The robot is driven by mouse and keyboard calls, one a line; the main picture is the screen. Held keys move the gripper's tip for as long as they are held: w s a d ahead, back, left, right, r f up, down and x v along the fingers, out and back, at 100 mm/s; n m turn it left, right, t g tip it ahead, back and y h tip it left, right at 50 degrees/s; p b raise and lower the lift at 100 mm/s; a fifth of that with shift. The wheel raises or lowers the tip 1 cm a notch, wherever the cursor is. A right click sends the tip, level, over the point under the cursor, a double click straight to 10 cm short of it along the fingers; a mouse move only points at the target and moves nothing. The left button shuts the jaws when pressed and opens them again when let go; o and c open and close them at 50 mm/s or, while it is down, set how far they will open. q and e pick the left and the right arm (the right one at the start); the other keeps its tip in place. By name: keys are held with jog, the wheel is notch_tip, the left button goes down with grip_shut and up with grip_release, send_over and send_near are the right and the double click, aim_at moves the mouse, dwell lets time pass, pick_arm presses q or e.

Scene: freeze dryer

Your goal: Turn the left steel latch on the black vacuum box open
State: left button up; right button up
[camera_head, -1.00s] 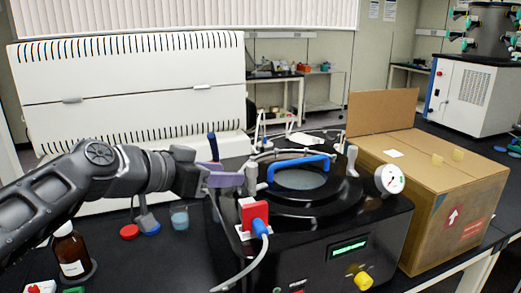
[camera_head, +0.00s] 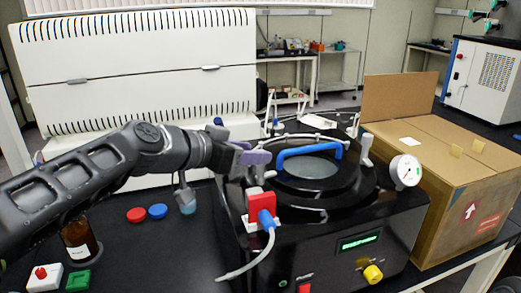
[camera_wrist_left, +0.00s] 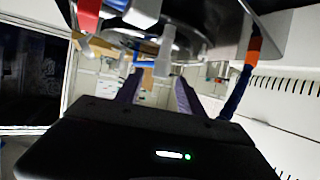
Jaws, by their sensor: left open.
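The black vacuum box (camera_head: 335,215) stands on the bench, with a round black lid and a blue handle (camera_head: 308,148) on top. My left gripper (camera_head: 262,158) is open at the left edge of the lid, its purple fingers over the place of the left steel latch. The right latch (camera_head: 366,148) stands upright. My right gripper is not in view.
A red block (camera_head: 261,203) with a blue plug and cable sits on the box's front left. A pressure gauge (camera_head: 406,171) is at its right, beside a cardboard box (camera_head: 450,185).

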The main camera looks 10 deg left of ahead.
pick_arm(q)
jog(key=shift+x, duration=1.65)
jog(key=shift+c, duration=0.3)
grip_shut()
